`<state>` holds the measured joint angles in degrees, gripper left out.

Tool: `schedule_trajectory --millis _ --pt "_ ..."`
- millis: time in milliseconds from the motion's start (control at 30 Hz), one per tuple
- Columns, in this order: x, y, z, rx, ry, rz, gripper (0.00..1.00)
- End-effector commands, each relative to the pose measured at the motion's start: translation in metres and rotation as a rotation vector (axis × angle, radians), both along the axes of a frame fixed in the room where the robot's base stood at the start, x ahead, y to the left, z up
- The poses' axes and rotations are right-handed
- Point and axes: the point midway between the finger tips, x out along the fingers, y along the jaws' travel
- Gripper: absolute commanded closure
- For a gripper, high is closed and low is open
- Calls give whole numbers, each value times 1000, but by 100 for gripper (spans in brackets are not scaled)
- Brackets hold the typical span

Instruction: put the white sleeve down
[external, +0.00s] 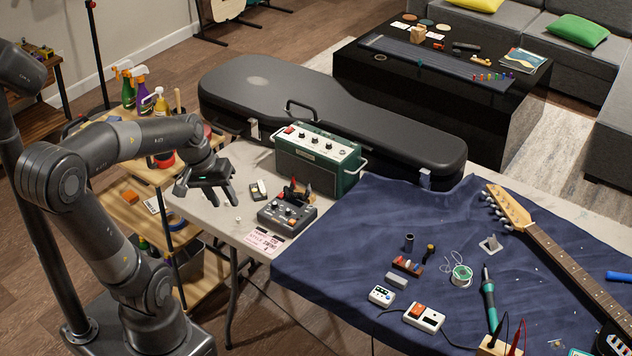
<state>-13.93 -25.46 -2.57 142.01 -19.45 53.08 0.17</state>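A tiny white piece (238,219), which may be the white sleeve, is at the near left part of the pale table; it is too small to tell its exact shape. My gripper (208,198) hangs over the left edge of the table, pointing down, a little left of and above this piece in the picture. Its dark fingers look spread apart. I see nothing white between them. The piece looks apart from the fingers.
A grey pedal box (285,216), a pink-printed card (264,242) and a green amplifier (317,160) stand right of my gripper. A black guitar case (330,115) lies behind. A blue cloth (340,245) with tools and a guitar (560,255) covers the right side.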

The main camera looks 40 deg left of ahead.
Motion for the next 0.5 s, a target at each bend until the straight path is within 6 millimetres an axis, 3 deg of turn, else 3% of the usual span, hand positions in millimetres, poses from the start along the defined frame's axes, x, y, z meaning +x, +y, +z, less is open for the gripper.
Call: schedule_trajectory --millis 267,500 --pt "33 16 -50 -303 177 311 64" --pt "60 41 -90 -577 282 605 64"
